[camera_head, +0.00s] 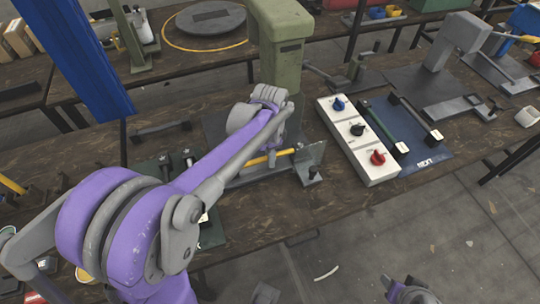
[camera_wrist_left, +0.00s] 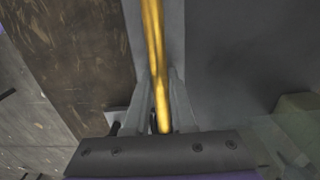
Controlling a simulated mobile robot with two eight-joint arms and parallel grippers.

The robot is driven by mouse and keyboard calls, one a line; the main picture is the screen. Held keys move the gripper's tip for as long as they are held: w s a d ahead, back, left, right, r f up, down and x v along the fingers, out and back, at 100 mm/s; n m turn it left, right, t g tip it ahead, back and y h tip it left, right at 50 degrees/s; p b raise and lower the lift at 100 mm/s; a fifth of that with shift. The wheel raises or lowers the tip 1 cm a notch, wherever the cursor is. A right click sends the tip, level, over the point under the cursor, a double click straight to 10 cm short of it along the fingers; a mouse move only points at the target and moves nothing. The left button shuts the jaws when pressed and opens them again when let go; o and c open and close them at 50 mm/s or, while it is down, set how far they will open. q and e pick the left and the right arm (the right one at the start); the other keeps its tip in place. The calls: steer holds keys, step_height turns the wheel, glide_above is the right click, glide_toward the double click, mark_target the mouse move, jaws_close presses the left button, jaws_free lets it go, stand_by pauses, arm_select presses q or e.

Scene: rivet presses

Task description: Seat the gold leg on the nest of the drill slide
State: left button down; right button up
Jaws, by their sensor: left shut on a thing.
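The gold leg (camera_head: 258,160) lies roughly level, low over the grey drill slide (camera_head: 250,177) at the foot of the green press (camera_head: 278,50). My left gripper (camera_head: 272,148) is above it, and my purple arm hides most of the fingers. In the left wrist view the leg (camera_wrist_left: 153,45) runs from the top edge down between the two fingers (camera_wrist_left: 163,100), which are shut on it. A grey strip of the slide (camera_wrist_left: 172,20) lies under the leg. Whether the leg touches the nest cannot be told. My right gripper (camera_head: 408,291) shows only partly at the bottom edge.
An upright grey plate (camera_head: 311,158) and a dark knob (camera_head: 313,173) stand at the slide's right end. A white panel with three knobs (camera_head: 357,140) and a blue mat with rods (camera_head: 425,150) lie further right. The bench front right of the arm is clear.

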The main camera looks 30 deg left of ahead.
arm_select(q)
steer(key=shift+f, duration=0.1)
steer(key=c, duration=0.7)
jaws_free()
step_height(320, 180, up, 11)
steer(key=shift+f+p, duration=0.1)
steer(key=shift+p, duration=0.45)
steer(key=s+d+f+n+t+p, duration=0.1)
steer(key=s+d+n, duration=0.1)
steer(key=s, duration=0.3)
steer(key=s+d+f+n+t+p, duration=0.1)
steer(key=s+d+n+t+p, duration=0.1)
steer(key=s, duration=0.3)
steer(key=s+d+f+n+t+p, duration=0.1)
steer(key=s+d+n+t, duration=0.1)
steer(key=s+d+n, duration=0.1)
steer(key=shift+s+f+n+p, duration=0.2)
steer(key=shift+s+n, duration=0.1)
steer(key=shift+s, duration=0.35)
steer(key=shift+s+f+n+p, duration=0.15)
steer(key=shift+s+n, duration=0.15)
steer(key=shift+s, duration=0.3)
